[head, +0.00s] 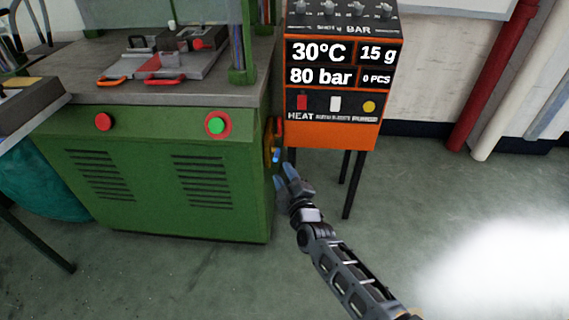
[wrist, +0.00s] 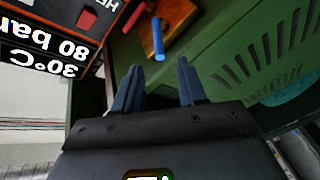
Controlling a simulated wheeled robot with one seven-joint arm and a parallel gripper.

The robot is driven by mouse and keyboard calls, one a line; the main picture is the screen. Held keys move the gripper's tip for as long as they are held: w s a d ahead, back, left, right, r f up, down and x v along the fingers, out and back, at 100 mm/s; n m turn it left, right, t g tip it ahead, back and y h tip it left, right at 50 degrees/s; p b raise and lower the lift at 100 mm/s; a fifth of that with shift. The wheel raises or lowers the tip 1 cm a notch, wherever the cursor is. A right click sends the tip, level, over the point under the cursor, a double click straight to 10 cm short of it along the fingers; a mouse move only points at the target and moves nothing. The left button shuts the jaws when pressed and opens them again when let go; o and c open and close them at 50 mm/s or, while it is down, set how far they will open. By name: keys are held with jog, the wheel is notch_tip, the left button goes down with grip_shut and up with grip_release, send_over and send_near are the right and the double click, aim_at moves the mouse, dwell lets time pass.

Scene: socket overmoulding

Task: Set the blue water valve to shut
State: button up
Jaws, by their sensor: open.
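The blue water valve (head: 276,155) is a small blue lever on the right side of the green machine. In the wrist view the blue lever (wrist: 158,40) sticks out from an orange-brown plate (wrist: 178,22). My gripper (head: 284,176) is just below and to the right of the lever in the head view. In the wrist view my gripper (wrist: 159,68) is open and empty, with its two blue fingers apart. The lever's tip lies just beyond the gap between the fingertips, with no contact visible. The valve's marked positions cannot be read.
A red lever (wrist: 132,18) sits beside the blue one. The orange control box (head: 335,130) stands on dark legs close to the right of the green machine (head: 150,210), leaving a narrow gap. The floor (head: 430,200) to the right is clear.

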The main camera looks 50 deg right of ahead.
aim_at(276, 157)
jog(key=shift+b+x, duration=1.25)
jog(key=shift+x, duration=2.65)
grip_shut()
